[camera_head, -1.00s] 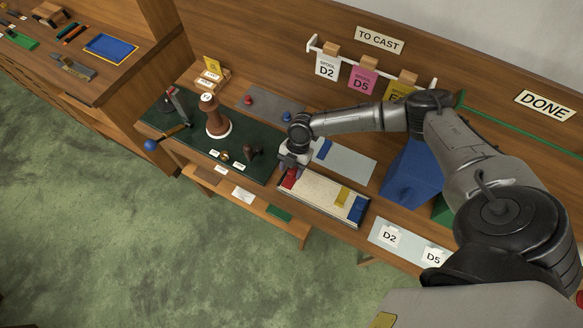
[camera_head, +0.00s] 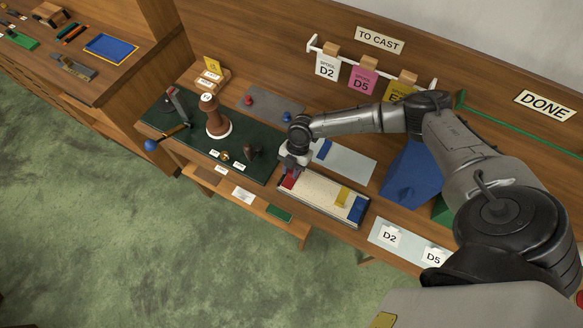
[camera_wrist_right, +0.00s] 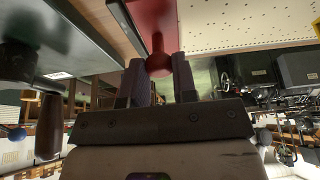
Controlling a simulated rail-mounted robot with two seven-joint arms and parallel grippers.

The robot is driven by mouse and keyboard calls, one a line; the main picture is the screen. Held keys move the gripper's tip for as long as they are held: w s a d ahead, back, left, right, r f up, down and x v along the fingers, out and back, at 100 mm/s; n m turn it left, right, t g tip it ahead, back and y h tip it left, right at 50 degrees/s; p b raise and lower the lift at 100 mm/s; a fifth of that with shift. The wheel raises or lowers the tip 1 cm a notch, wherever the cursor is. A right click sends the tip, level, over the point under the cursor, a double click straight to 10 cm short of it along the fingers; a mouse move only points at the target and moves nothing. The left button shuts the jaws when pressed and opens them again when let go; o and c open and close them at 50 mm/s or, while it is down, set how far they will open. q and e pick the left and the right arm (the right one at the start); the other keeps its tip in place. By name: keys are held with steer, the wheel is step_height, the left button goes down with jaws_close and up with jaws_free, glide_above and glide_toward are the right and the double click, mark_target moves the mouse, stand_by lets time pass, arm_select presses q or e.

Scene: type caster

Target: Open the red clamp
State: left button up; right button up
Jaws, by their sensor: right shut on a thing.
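The red clamp (camera_head: 288,182) is at the left end of a long cream tray (camera_head: 315,196) on the bench. My right gripper (camera_head: 291,171) is over the clamp, pointing down. In the right wrist view, the clamp's red body (camera_wrist_right: 150,18) narrows to a rounded red knob (camera_wrist_right: 158,62). The right fingers (camera_wrist_right: 156,80) are on either side of this knob and shut on it. In the head view, my gripper hides part of the clamp. My left gripper is not in view.
A yellow block (camera_head: 342,196) and a blue block (camera_head: 357,209) are at the tray's right end. A blue bin (camera_head: 412,176) stands behind right. The dark green mat (camera_head: 190,145) on the left carries a brown turned stand (camera_head: 217,122) and small tools.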

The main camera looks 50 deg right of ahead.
steer(key=shift+w+a, duration=0.1)
steer(key=g+b, duration=0.1)
steer(key=w+g+b, duration=0.1)
steer(key=g, duration=0.1)
steer(key=shift+w+a+m+h, duration=0.15)
steer(key=shift+w+m+h, duration=0.15)
steer(key=shift+h, duration=0.1)
steer(key=g+b, duration=0.1)
steer(key=w+g, duration=0.1)
steer(key=shift+a+m+g+b, duration=0.1)
steer(key=shift+m+g+b, duration=0.2)
steer(key=shift+b, duration=0.05)
steer(key=shift+w+g+b, duration=0.15)
steer(key=shift+g+b, duration=0.2)
steer(key=shift+g, duration=0.05)
steer(key=o, duration=0.9)
steer(key=shift+w, duration=0.15)
